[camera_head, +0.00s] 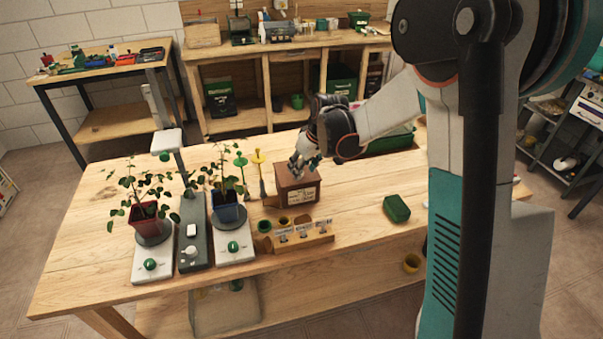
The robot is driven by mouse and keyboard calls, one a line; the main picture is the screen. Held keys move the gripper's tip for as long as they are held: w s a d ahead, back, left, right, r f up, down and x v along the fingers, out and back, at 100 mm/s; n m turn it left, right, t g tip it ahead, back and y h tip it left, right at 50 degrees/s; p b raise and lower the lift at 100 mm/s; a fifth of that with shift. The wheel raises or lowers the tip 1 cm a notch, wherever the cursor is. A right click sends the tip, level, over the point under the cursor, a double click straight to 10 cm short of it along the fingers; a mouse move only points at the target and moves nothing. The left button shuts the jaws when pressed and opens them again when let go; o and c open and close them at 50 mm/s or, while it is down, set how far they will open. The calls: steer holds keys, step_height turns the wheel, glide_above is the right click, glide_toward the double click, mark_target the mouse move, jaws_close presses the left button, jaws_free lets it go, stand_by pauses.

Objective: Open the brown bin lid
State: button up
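The brown bin (298,194) is a small box with a pale label on its front, standing on the wooden table right of the potted seedlings. Its brown lid (291,176) looks closed on top, though the gripper covers part of it. My gripper (299,168) reaches down from the upper right, with its fingertips at the top of the bin near the lid's back left part. I cannot tell whether the fingers touch the lid or whether they are open or shut.
A wooden rack (300,236) with small cups sits in front of the bin. A green block (396,209) lies to the right, with bare table around it.

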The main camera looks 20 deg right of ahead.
steer(key=shift+x, duration=1.05)
jaws_close()
steer(key=shift+r, duration=0.1)
